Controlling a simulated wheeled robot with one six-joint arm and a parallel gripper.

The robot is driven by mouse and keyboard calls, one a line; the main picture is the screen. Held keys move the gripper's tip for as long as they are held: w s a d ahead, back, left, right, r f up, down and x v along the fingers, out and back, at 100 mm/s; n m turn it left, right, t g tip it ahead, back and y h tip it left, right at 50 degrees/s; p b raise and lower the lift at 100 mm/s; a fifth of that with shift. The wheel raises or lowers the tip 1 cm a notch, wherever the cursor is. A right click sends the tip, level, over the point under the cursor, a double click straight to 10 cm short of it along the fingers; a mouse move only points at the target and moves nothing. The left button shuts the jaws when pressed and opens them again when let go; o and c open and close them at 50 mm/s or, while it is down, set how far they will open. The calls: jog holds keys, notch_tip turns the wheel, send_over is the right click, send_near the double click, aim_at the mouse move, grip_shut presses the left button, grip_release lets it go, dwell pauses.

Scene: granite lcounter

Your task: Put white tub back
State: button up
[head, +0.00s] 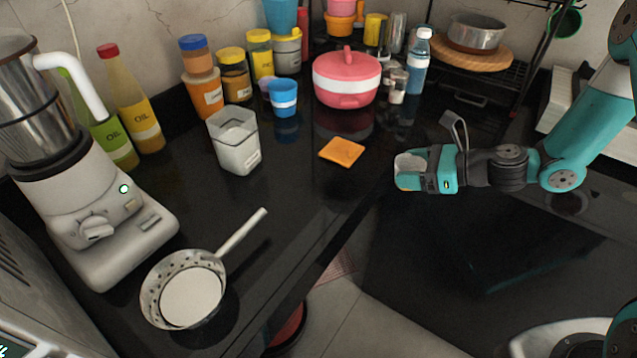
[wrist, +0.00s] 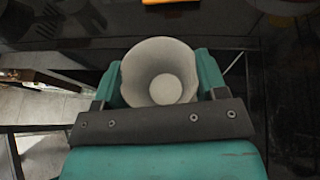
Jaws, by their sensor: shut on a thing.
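My gripper (head: 409,172) is shut on a small white tub (head: 408,162). In the wrist view the white tub (wrist: 160,62) sits between the two teal fingers, its round open mouth facing the camera, and it looks empty inside. In the head view my gripper holds it over the right part of the dark counter, right of the orange square (head: 342,152). The fingers hide part of the tub's sides. I cannot tell its exact height above the counter.
A translucent square container (head: 236,150), a strainer pan (head: 186,290) and a blender (head: 95,215) are to the left. Dark counter around the orange square is clear.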

jog(key=s+a+r+n+g+y+p, duration=0.1)
jog(key=s+a+r+n+g+p, duration=0.2)
jog(key=a+r, duration=1.7)
jog(key=f, duration=1.9)
jog(key=shift+s+b, duration=0.2)
jog(key=shift+b, duration=0.15)
jog(key=shift+m, duration=0.3)
jog(key=o, duration=0.9)
jog(key=shift+f, duration=0.1)
jog(key=shift+o, duration=0.2)
